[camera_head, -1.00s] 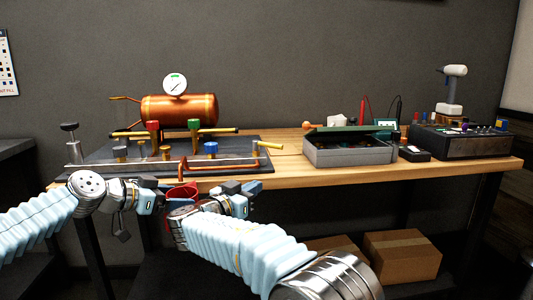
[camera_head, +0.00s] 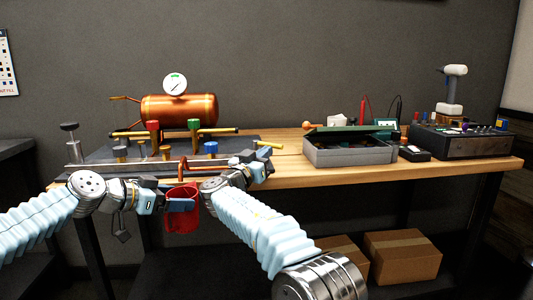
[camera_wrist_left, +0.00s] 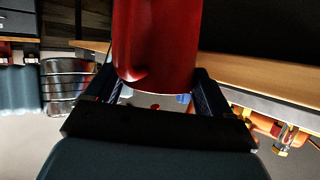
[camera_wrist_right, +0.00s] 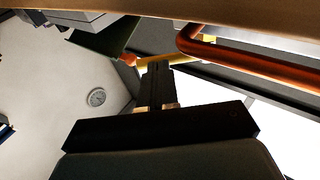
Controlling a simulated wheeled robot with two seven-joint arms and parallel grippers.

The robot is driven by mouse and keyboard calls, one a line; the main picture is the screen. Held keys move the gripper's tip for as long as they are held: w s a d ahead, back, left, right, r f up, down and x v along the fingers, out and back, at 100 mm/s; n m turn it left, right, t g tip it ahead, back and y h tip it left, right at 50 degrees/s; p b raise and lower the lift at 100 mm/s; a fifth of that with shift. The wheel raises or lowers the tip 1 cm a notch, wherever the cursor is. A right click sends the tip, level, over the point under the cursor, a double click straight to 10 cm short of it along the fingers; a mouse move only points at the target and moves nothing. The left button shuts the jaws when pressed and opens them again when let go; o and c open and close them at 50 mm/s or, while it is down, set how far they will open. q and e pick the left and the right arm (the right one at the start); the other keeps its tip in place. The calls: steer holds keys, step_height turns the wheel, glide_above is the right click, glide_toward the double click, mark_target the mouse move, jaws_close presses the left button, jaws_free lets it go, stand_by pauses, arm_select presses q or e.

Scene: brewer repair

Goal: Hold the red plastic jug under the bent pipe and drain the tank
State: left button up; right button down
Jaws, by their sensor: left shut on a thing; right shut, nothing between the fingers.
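The red plastic jug (camera_head: 182,222) is in front of the bench edge, upright, below the bent pipe (camera_head: 182,170) in the head view. My left gripper (camera_head: 180,204) is shut on it; the left wrist view shows its red wall (camera_wrist_left: 155,45) between the fingers. Whether the pipe's mouth is directly over the jug's opening I cannot tell. The copper tank (camera_head: 180,109) with its white gauge (camera_head: 175,84) stands behind.
A grey toolbox (camera_head: 348,153) and a dark control box (camera_head: 461,145) sit further right. The bench top between board and toolbox is clear.

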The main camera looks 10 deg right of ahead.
steer(key=shift+w+d+r, duration=0.1)
steer(key=shift+w+d, duration=0.25)
steer(key=shift+w, duration=0.1)
steer(key=shift+d, duration=0.1)
steer(key=shift+w+d+r+n+t+y, duration=0.2)
steer(key=shift+d+n+t+y, duration=0.25)
steer(key=shift+n+t+y, duration=0.35)
steer(key=y, duration=0.1)
steer(key=d+n+y, duration=0.1)
steer(key=shift+w+f+t+y, duration=0.2)
steer(key=shift+t+y, duration=0.1)
steer(key=shift+t, duration=0.1)
steer(key=shift+w+n+y, duration=0.15)
steer(key=shift+n+y, duration=0.15)
steer(key=shift+w+d, duration=0.65)
steer(key=shift+w+d+n+t+y, duration=0.15)
steer(key=shift+n+t+y, duration=0.2)
steer(key=shift+y, duration=0.25)
steer(key=shift+w+d+n+t+y, duration=0.1)
steer(key=shift+n+t+y, duration=0.2)
steer(key=shift+y, duration=0.3)
arm_select(q)
steer(key=shift+r, duration=0.1)
